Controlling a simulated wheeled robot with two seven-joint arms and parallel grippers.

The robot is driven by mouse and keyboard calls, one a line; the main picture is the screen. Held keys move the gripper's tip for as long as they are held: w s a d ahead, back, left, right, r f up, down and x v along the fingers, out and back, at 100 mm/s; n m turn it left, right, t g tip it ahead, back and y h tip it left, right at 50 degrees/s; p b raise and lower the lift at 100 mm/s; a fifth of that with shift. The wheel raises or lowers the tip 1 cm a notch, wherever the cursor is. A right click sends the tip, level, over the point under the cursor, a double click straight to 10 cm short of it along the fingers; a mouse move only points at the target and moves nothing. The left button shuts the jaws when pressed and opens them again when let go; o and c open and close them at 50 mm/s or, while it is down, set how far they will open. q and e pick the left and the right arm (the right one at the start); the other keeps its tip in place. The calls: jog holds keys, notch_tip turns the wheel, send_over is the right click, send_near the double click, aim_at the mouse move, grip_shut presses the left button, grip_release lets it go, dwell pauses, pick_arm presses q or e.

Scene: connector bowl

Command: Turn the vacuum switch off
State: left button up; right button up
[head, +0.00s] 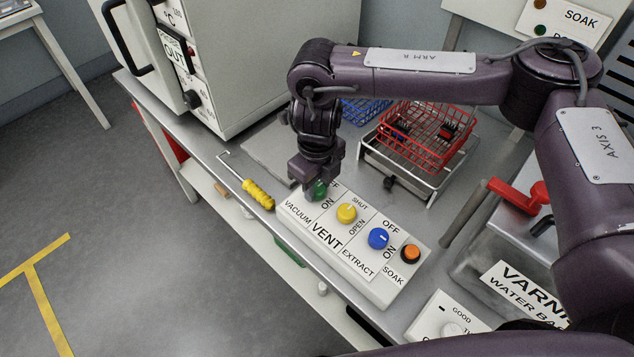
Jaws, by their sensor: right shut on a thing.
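The white control box (376,291) sits on the metal bench near its front edge. The green vacuum switch (318,190) is at the box's left end, between the VACUUM, ON and OFF labels. My right gripper (317,183) comes down over it from above and is shut on it, hiding its upper part and part of the OFF label. Which way the switch points is hard to tell. To its right on the box are a yellow vent knob (347,213), a blue extract knob (378,238) and an orange soak button (411,253). My left gripper is not in view.
A hooked tool with a yellow handle (258,194) lies left of the box. A red wire basket (427,136) stands on a rack behind it, with a blue basket (362,111) beside. A white oven (240,60) stands at back left. A red lever (520,194) is at right.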

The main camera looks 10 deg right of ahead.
aim_at(317, 187)
jog(key=shift+r, duration=0.15)
jog(key=o, duration=1)
jog(key=shift+c, duration=0.2)
notch_tip(317, 187, up, 8)
jog(key=shift+f, duration=0.15)
